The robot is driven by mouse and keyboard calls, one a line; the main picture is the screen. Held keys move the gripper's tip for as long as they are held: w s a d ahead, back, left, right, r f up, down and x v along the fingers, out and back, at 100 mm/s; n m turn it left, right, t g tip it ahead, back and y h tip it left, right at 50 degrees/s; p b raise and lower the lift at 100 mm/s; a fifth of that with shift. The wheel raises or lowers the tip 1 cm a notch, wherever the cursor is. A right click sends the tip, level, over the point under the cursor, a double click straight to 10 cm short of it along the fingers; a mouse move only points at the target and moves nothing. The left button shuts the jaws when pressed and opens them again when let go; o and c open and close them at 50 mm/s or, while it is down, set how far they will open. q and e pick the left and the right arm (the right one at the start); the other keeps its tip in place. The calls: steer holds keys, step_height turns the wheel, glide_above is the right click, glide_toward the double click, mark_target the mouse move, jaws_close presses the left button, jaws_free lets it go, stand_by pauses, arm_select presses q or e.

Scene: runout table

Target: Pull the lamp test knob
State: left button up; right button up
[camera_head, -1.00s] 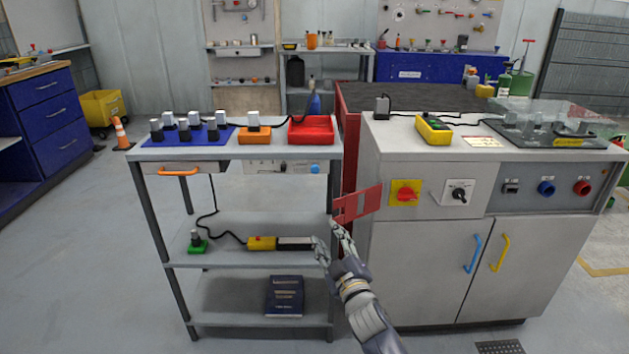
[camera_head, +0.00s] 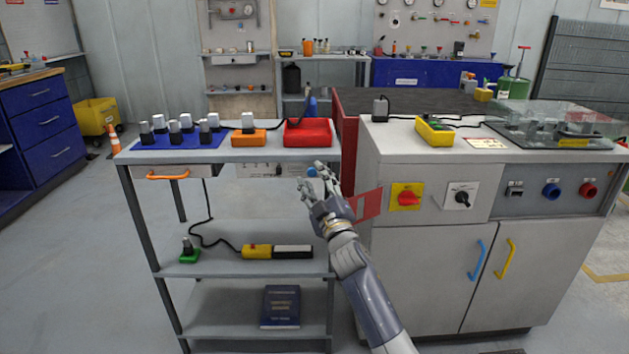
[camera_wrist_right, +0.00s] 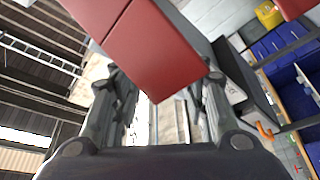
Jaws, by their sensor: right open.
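A panel with a small blue knob (camera_head: 311,171) sits under the cart's top at its right end. My right gripper (camera_head: 313,178) is open and empty right in front of that panel, its fingers close to the blue knob and partly over it. I cannot tell whether they touch. The cabinet front also carries a larger blue knob (camera_head: 551,191), a red knob (camera_head: 588,190) and a black rotary switch (camera_head: 462,198). No lamp test label is readable. My left gripper is not in view.
A red plate (camera_head: 369,205) juts out between cart and cabinet, beside my right wrist. The floor left of the cart is clear.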

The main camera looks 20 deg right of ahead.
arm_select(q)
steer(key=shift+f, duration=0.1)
arm_select(e)
steer(key=shift+w+r, duration=0.15)
steer(key=shift+w, duration=0.55)
steer(key=shift+c, duration=0.2)
jaws_close()
steer(key=shift+s+a, duration=0.1)
steer(key=shift+s, duration=0.1)
steer(key=shift+s+a+p, duration=0.15)
steer(key=shift+s+p, duration=0.35)
steer(key=shift+s, duration=0.1)
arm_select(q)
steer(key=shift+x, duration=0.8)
arm_select(e)
steer(key=shift+o, duration=0.2)
jaws_free()
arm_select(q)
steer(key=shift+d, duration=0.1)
